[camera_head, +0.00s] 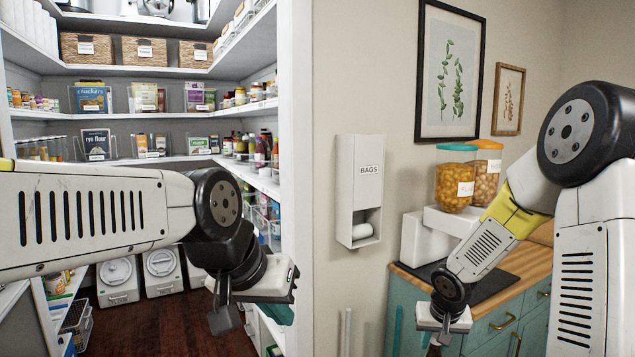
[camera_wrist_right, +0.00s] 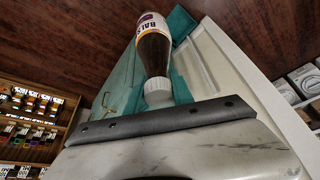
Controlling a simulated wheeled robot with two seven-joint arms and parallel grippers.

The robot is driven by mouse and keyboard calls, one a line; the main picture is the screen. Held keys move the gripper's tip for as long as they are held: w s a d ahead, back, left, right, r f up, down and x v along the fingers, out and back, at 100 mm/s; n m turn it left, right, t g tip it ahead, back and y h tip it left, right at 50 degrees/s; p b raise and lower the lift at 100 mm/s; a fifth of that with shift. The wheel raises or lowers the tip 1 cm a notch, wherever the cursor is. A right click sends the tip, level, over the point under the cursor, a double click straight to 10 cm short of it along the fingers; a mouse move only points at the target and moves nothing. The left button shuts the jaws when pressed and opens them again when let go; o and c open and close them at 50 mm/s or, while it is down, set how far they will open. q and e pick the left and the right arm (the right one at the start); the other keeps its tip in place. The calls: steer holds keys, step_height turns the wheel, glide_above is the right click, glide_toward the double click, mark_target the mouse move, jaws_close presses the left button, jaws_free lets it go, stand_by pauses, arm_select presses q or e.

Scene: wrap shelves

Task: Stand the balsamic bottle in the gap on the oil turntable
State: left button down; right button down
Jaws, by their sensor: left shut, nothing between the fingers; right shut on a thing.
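The balsamic bottle (camera_wrist_right: 153,50) shows in the right wrist view, dark brown with a white label reading "BALS" and a pale cap towards the camera. My right gripper (camera_head: 437,342) is shut on it, low in front of the teal cabinet in the head view, where the bottle is barely visible. My left gripper (camera_head: 223,319) is shut and empty in front of the pantry opening. Several dark bottles (camera_head: 262,148) stand on the pantry's right-hand shelf. I cannot make out the turntable or its gap among them.
The pantry's white wall end (camera_head: 297,130) stands between the shelves and the beige wall. A bag dispenser (camera_head: 360,190) hangs on that wall. The wooden counter (camera_head: 525,262) holds two filled food dispensers (camera_head: 455,180). Lidded bins (camera_head: 118,280) stand on the pantry floor; the dark floor before them is clear.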

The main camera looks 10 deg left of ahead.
steer(key=shift+s+f, duration=1.15)
steer(key=shift+f, duration=0.3)
steer(key=shift+s+f, duration=1.15)
steer(key=shift+f, duration=0.3)
steer(key=shift+a, duration=0.15)
